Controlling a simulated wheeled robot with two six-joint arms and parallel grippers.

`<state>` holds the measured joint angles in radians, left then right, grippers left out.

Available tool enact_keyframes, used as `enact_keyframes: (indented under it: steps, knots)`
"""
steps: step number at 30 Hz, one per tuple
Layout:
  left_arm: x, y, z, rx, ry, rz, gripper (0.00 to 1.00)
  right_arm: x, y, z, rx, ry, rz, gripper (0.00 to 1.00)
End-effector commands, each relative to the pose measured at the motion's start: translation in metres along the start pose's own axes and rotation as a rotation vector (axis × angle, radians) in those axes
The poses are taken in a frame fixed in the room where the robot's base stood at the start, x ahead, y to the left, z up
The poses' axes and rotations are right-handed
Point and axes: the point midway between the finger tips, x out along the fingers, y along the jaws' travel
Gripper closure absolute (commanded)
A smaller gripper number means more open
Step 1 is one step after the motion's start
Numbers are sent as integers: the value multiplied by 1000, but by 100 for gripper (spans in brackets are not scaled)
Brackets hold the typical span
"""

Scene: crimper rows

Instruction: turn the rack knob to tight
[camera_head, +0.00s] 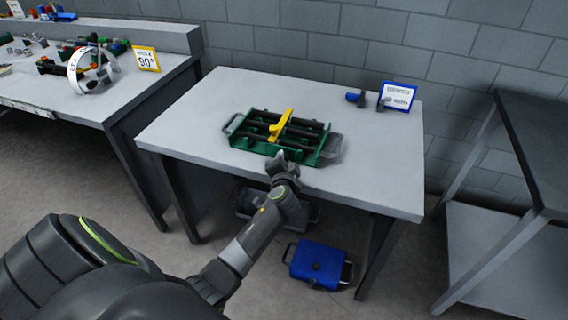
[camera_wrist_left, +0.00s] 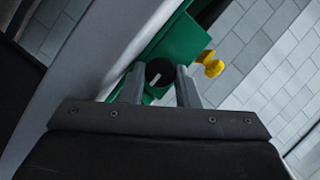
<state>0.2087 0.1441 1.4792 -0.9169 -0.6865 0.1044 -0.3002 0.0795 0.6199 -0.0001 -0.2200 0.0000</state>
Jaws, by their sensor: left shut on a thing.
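The green rack (camera_head: 322,148) with dark bars sits on the grey table, a yellow piece (camera_head: 281,126) lying across its top. My left gripper (camera_head: 279,160) is at the rack's front side. In the left wrist view, the black rack knob (camera_wrist_left: 160,73) with a white mark sits on the green rack (camera_wrist_left: 182,42), between the fingers of my left gripper (camera_wrist_left: 160,84). The gripper is shut on the knob. The yellow piece (camera_wrist_left: 210,63) shows to the right of it. In the head view the knob is hidden behind the gripper. My right gripper is not in view.
A blue-framed sign (camera_head: 398,96) and a small blue and dark item (camera_head: 356,98) stand at the table's back right. A blue case (camera_head: 318,265) is on the floor below. The table (camera_head: 385,165) is clear right of the rack. Another bench (camera_head: 110,98) stands left.

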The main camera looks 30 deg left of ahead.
Motion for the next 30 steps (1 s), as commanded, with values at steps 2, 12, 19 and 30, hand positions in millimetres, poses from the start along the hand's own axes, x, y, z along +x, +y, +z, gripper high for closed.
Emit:
enact_keyframes:
  steps: [2,12,19,30]
  knots:
    - [0,2,1,6,-2,0,94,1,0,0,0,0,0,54]
    - [0,1,1,8,-2,0,94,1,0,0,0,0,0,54]
    - [0,2,1,6,-2,2,50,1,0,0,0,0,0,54]
    - [-1,5,2,3,-5,7,50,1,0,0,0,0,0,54]
